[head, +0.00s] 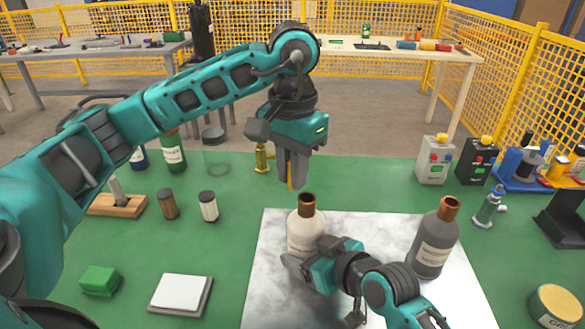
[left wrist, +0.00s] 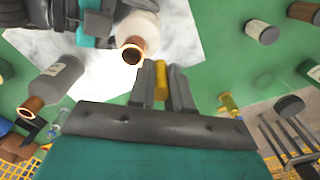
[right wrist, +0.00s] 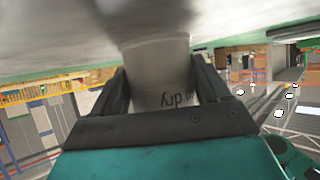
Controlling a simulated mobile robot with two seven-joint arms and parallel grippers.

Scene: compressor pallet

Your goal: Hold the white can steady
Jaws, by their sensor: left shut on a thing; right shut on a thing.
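The white can (head: 304,232), with a copper-coloured neck, stands on the marbled white board (head: 275,290). My right gripper (head: 315,256) is shut around its body from the front; in the right wrist view the can (right wrist: 165,75) sits between the fingers, with part of its lettering showing. My left gripper (head: 291,178) points down above and behind the can, apart from it. The can's open neck shows in the left wrist view (left wrist: 133,50).
A grey can (head: 435,240) with a copper neck stands at the board's right. A brass piece (head: 262,158) stands behind the board. Two small jars (head: 208,207) and a green block (head: 100,281) are at left. A yellow-topped tin (head: 557,305) is at front right.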

